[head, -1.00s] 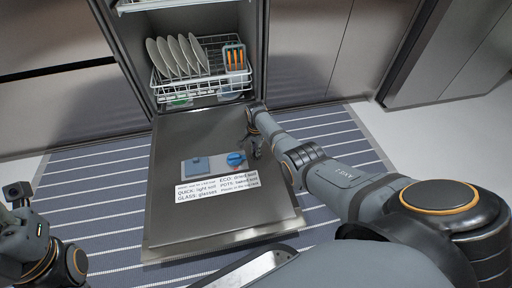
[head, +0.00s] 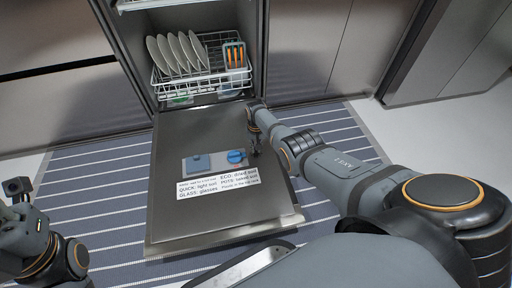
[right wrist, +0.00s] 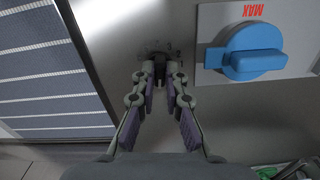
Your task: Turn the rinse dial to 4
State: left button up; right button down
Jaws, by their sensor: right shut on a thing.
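The open dishwasher door (head: 220,222) lies over a striped runner (head: 105,205). A blue-grey lid (head: 198,162) and a printed label (head: 218,185) are beside and below the dial. A rack (head: 200,85) with several plates stands behind. The door's front part is clear.

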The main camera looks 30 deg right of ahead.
jog(key=shift+n, duration=0.6)
jog(key=c, duration=1.4)
grip_release()
jog(key=shift+w+r, duration=0.1)
jog(key=shift+r, duration=0.45)
notch_tip(320, 180, up, 11)
